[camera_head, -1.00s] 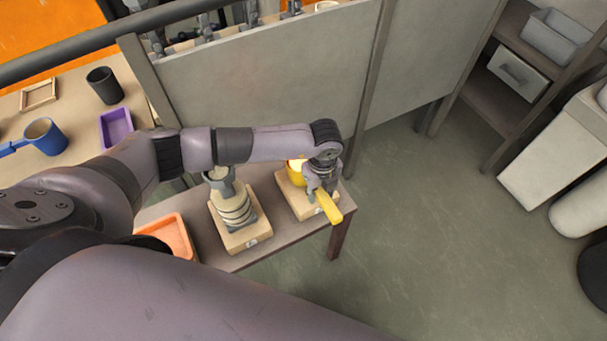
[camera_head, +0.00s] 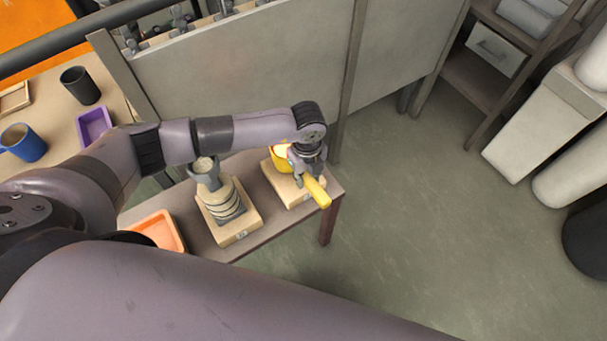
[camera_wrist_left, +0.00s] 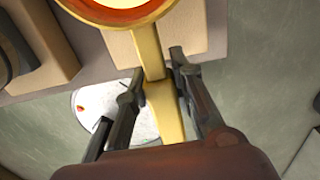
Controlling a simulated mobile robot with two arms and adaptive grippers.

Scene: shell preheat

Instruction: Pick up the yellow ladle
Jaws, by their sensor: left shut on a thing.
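The yellow ladle (camera_head: 319,192) is at the right end of the low table, its bowl over a pale wooden block (camera_head: 287,189) and its handle pointing to the lower right. My left gripper (camera_head: 309,177) is shut on the handle. In the left wrist view, the ladle's handle (camera_wrist_left: 167,112) runs between the two fingers of my left gripper (camera_wrist_left: 158,82), and the bowl, with a red-orange inside, is cut off at the top edge. I cannot tell whether the bowl touches the block. My right gripper is not in view.
A stack of pale rings with a grey cup (camera_head: 207,175) stands on a second block left of the ladle. An orange tray (camera_head: 163,232) lies further left on the table (camera_head: 262,236). A grey partition (camera_head: 240,80) rises behind.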

